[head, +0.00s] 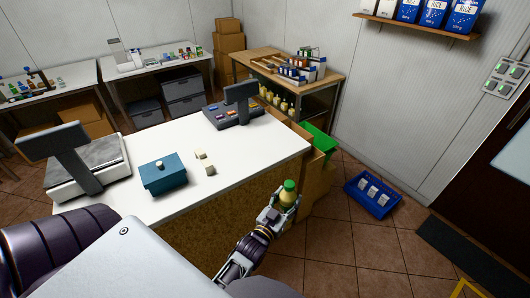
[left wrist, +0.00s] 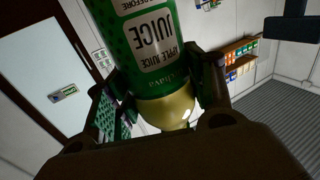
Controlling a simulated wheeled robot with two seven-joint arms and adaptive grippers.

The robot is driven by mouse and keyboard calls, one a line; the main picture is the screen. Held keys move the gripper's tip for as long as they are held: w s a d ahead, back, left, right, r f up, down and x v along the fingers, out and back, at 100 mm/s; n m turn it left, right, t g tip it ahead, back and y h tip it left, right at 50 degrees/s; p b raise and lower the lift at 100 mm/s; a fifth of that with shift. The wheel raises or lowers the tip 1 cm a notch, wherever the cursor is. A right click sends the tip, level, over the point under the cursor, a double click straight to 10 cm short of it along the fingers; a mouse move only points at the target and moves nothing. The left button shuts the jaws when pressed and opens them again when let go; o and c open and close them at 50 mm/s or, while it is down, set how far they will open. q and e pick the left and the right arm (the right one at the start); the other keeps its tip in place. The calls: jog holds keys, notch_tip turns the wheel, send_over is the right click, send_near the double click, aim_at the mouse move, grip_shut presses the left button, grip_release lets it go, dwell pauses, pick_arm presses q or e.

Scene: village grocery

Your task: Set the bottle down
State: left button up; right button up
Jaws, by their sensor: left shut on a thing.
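The bottle (head: 288,192) is a juice bottle with a green upper part and a pale yellow body. My left gripper (head: 284,204) is shut on it, beyond the front right corner of the white counter (head: 240,143). The bottle looks roughly upright and off the counter top. In the left wrist view the bottle (left wrist: 148,50) fills the middle between the two fingers, its green JUICE label upside down in the picture. The gripper fingers (left wrist: 160,95) touch both sides of it. My right gripper is not seen.
A teal box (head: 163,175), two small pale blocks (head: 205,162), a scale (head: 90,170) and a till (head: 235,110) stand on the counter. Its front right part is bare. A green crate (head: 320,138) and a blue crate (head: 372,195) stand to the right.

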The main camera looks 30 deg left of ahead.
pick_arm(q)
jog(key=shift+r, duration=0.1)
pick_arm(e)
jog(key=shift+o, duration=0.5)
pick_arm(q)
jog(key=shift+w, duration=0.1)
jog(key=shift+w, duration=0.5)
jog(key=w+a+r+b, duration=0.1)
jog(key=w+a, duration=0.3)
jog(key=w, duration=0.3)
jog(key=w+a+r+b, duration=0.15)
jog(key=w+a, duration=0.25)
jog(key=w, duration=0.4)
jog(key=w+a+r+n+y+b, duration=0.1)
jog(key=w+a+r+n+y, duration=0.1)
jog(key=a+r, duration=0.4)
jog(key=w+a+r+n+g+y+b, duration=0.1)
jog(key=w+a+r+y, duration=0.3)
jog(key=a, duration=0.6)
jog(key=w+r+n, duration=0.1)
jog(key=w+r, duration=0.1)
jog(key=w, duration=0.1)
jog(key=shift+a+r+n+y, duration=0.3)
jog(key=shift+r+y, duration=0.05)
jog(key=shift+y, duration=0.05)
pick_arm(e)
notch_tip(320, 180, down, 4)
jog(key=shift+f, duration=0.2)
pick_arm(q)
jog(key=shift+w, duration=0.1)
